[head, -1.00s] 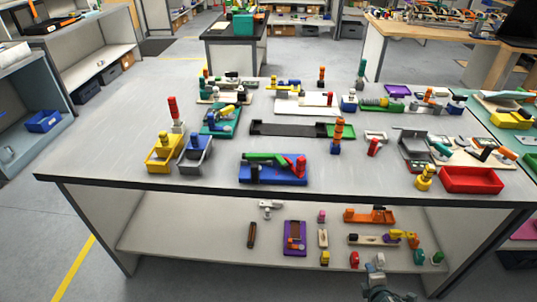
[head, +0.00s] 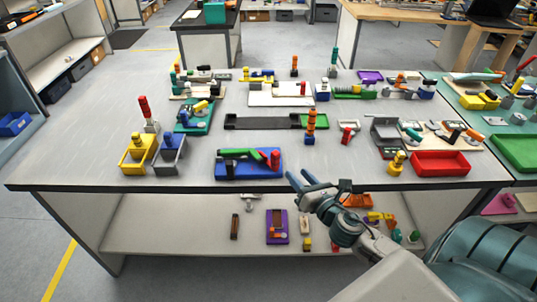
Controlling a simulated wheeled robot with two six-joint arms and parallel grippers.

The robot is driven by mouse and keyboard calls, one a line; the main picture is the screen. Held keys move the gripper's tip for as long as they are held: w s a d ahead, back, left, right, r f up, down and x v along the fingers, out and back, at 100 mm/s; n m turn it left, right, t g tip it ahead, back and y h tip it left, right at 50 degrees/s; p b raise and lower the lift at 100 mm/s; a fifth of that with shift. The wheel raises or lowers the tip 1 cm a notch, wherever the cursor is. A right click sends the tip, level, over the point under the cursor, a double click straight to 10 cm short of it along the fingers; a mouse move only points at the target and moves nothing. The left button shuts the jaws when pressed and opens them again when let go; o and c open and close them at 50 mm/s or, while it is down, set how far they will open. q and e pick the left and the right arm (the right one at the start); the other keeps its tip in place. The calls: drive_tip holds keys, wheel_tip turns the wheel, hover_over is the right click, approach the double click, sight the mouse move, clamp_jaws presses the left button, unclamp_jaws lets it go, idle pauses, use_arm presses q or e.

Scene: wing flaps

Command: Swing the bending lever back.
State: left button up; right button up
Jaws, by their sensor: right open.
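A blue base (head: 225,172) at the front middle of the table carries a green lever (head: 242,153), which lies nearly flat, with a red part (head: 274,160) at its right end. This looks like the bending lever's fixture, though I cannot be sure. My right gripper (head: 299,177) is open and empty, at the table's front edge, just right of the blue base and apart from it in the picture. My left gripper is not in view.
A yellow bin (head: 134,166) and a grey bin (head: 167,166) stand left of the blue base. A red tray (head: 440,168) and a yellow knobbed piece (head: 396,165) are to the right. Behind is a long black tray (head: 262,122). The table (head: 70,145) is clear at left.

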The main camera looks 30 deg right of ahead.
sight(278, 161)
drive_tip(key=w+n+p, duration=0.1)
drive_tip(key=w+p, duration=0.1)
drive_tip(key=w+a+n+y+p, duration=0.1)
drive_tip(key=w+n, duration=0.1)
drive_tip(key=w+r+n+y+p, duration=0.1)
drive_tip(key=w+n+p, duration=0.1)
drive_tip(key=shift+w+a+p, duration=0.25)
drive_tip(key=shift+w+p, duration=0.05)
drive_tip(key=shift+p, duration=0.05)
drive_tip(key=w, duration=0.1)
drive_tip(key=w+p, duration=0.1)
drive_tip(key=w, duration=0.1)
drive_tip(key=shift+w+a+f+p, duration=0.15)
drive_tip(key=shift+w+f+p, duration=0.15)
drive_tip(key=shift+w, duration=0.1)
drive_tip(key=shift+w+a+f, duration=0.1)
drive_tip(key=shift+w+f, duration=0.05)
drive_tip(key=shift+w, duration=0.55)
clamp_jaws()
